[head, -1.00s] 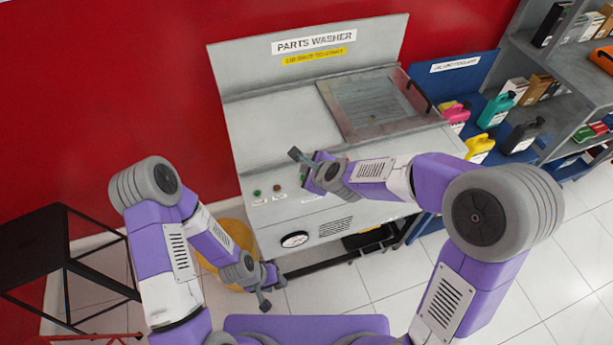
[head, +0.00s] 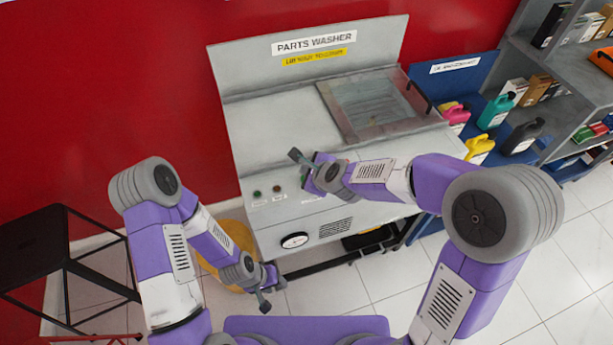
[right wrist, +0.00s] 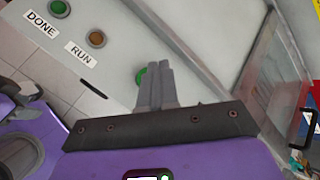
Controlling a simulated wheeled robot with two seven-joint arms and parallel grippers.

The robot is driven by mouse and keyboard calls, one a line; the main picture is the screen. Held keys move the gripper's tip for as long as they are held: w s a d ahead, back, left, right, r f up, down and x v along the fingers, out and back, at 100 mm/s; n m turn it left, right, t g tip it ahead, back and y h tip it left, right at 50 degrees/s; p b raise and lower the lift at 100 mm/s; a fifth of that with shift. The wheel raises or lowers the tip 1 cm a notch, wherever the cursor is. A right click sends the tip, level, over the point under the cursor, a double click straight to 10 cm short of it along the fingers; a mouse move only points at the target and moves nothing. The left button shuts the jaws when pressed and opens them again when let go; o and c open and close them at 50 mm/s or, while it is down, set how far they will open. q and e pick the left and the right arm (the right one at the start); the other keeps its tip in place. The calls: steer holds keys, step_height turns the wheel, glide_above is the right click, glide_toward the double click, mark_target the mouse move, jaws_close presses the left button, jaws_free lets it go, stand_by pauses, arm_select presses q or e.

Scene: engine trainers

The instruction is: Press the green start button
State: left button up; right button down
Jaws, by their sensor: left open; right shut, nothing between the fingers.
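The green start button (right wrist: 141,76) shows at the left edge of my right fingertips in the right wrist view, partly hidden by them. My right gripper (right wrist: 160,70) is shut and empty, its fingers over the sloped grey panel. I cannot tell whether they touch the button. In the head view my right gripper (head: 296,156) is over the front of the parts washer (head: 270,115) and mostly covers the button. My left gripper (head: 272,292) is open and low, in front of the washer's lower left.
A green DONE light (right wrist: 59,8) and an orange RUN light (right wrist: 97,39) sit left of the button. A gauge (head: 295,240) is on the washer's lower front. A lid with a handle (head: 420,96) is at the right. A black table frame (head: 60,250) stands far left.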

steer(key=shift+f, duration=0.1)
stand_by(0.6)
steer(key=shift+f+b, duration=0.35)
steer(key=shift+b, duration=0.05)
steer(key=shift+f+b, duration=0.5)
stand_by(0.5)
stand_by(0.3)
steer(key=shift+r+p, duration=0.85)
steer(key=shift+r, duration=0.05)
step_height(320, 180, up, 5)
steer(key=p, duration=0.5)
steer(key=shift+r, duration=0.1)
